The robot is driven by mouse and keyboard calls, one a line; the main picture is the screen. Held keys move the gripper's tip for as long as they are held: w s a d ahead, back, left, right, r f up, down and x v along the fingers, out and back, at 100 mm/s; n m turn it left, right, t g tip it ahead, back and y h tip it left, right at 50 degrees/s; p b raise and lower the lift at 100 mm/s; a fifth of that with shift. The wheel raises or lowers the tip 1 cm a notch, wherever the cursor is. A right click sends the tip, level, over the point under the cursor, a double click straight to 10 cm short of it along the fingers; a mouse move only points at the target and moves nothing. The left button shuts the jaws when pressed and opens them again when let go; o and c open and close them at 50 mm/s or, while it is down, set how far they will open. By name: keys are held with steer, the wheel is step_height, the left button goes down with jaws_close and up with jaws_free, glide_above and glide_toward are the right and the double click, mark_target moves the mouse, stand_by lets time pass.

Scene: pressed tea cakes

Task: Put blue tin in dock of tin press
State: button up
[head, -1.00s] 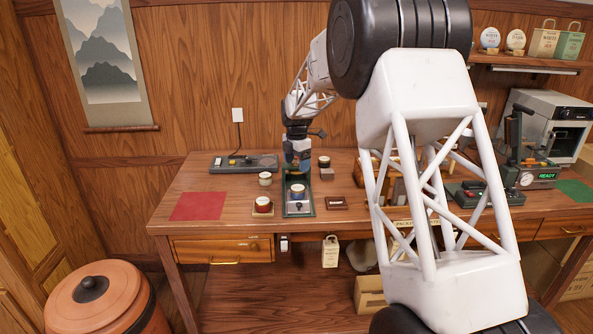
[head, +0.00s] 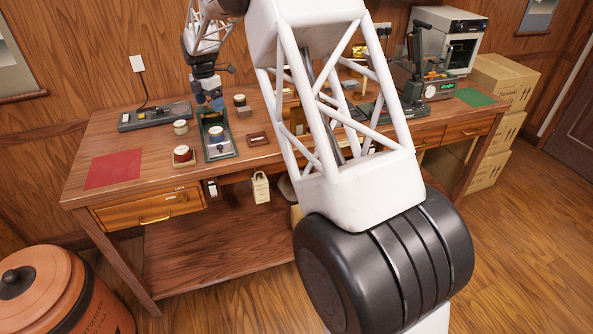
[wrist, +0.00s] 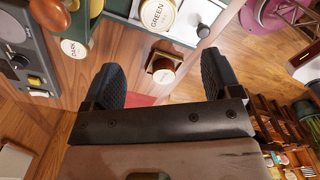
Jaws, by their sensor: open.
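The tray holds a pale-lidded tin (head: 215,130). In the wrist view a lid (wrist: 157,14) reading GREEN shows at the top edge, beyond my spread fingers (wrist: 160,76). The side of this tin is mostly hidden, so I cannot tell whether it is the blue one.
A red-sided tin (head: 182,154) sits on a wooden coaster left of the tray. A pale-lidded tin (head: 180,127) and a dark tin (head: 240,100) stand nearby. A grey device (head: 154,116) lies at the back left. The red mat (head: 113,170) and green mat (head: 474,97) are bare.

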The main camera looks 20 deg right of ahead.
steer(key=s+d+r+m, duration=0.3)
steer(key=s+r+m, duration=0.15)
steer(key=s, duration=0.55)
steer(key=s+d+r+m+t, duration=0.1)
steer(key=s+d+r+m, duration=0.3)
steer(key=s, duration=0.6)
steer(key=s+d+r+m, duration=0.2)
steer(key=s+r+m, duration=0.3)
steer(key=s, duration=0.5)
steer(key=s+d+f+m, duration=0.2)
steer(key=s+m, duration=0.3)
steer(key=s, duration=1.1)
steer(key=s+d+f+m+t, duration=0.1)
steer(key=s+m, duration=0.5)
steer(key=s, duration=1)
steer(key=shift+d+f+t, duration=0.3)
steer(key=shift+d+f, duration=0.3)
steer(key=shift+f, duration=0.3)
